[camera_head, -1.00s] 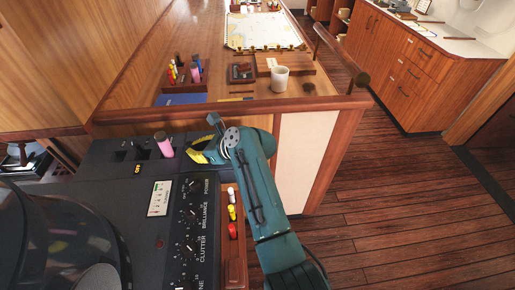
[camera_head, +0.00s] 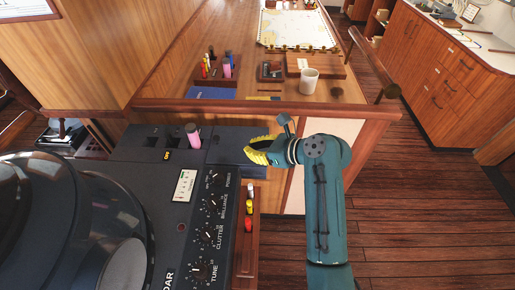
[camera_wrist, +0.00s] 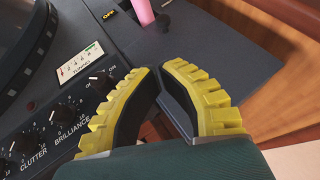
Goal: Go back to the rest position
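My gripper (camera_head: 257,152), with yellow ribbed fingers, hovers over the far right part of the radar console (camera_head: 140,185). In the wrist view the two fingertips (camera_wrist: 160,68) almost meet, and nothing shows between them. The gripper looks shut and empty. A pink cylinder (camera_head: 193,136) stands on the console left of the gripper, apart from it. Its lower part also shows at the top of the wrist view (camera_wrist: 143,12).
A narrow wooden tray (camera_head: 246,262) with red, yellow and white pieces runs beside the console's knobs. The wooden chart table (camera_head: 350,94) behind holds a white mug (camera_head: 309,81), a pen holder (camera_head: 203,81) and a chart (camera_head: 297,29). Open floor (camera_head: 425,225) lies right.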

